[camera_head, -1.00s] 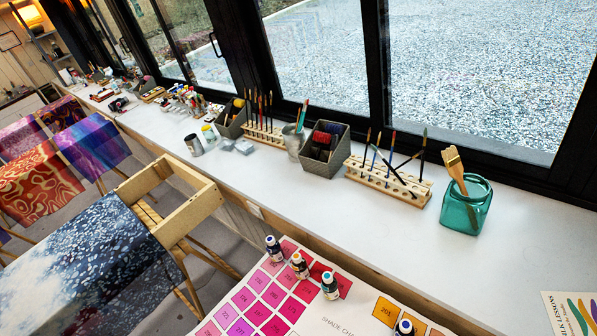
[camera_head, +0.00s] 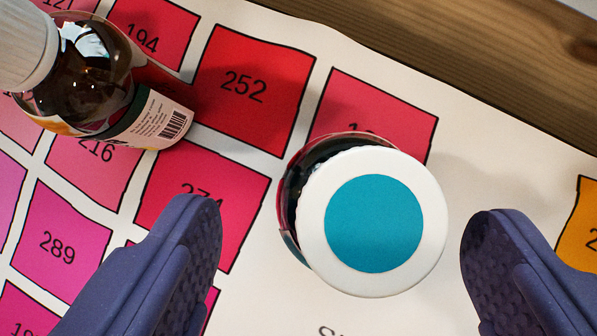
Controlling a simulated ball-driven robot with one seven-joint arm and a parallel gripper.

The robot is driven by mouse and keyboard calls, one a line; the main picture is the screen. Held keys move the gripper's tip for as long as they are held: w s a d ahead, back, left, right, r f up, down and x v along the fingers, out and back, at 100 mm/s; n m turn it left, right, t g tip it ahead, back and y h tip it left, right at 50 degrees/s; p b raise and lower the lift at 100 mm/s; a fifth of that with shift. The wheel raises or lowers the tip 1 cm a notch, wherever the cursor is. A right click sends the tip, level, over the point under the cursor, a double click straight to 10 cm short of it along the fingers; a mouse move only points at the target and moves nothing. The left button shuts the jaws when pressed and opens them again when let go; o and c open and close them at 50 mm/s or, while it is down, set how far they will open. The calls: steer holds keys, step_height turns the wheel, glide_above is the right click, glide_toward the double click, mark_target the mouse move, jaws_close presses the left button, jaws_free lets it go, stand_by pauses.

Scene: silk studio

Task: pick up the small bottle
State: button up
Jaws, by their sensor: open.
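A small dark bottle (camera_head: 292,180) with a white cap and a teal disc on top (camera_head: 374,224) stands upright on the shade chart (camera_head: 300,300). I see it nearly from above, and the cap hides most of its body. My gripper (camera_head: 345,245) is open, with one dark blue finger to the left of the bottle and one to the right. There is a visible gap on each side, wider on the left, and neither finger appears to touch it. Nothing is held.
A second dark bottle (camera_head: 85,75) with a white cap and barcode label stands at the upper left, beyond the left finger. Pink and red numbered swatches cover the chart's left side. A wooden edge (camera_head: 460,60) runs across the upper right. The chart is clear right of the bottle.

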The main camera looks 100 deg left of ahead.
steer(key=b+x, duration=0.1)
steer(key=x, duration=0.3)
steer(key=shift+w, duration=0.1)
steer(key=shift+d, duration=0.1)
steer(key=c, duration=1.2)
steer(key=shift+r, duration=0.2)
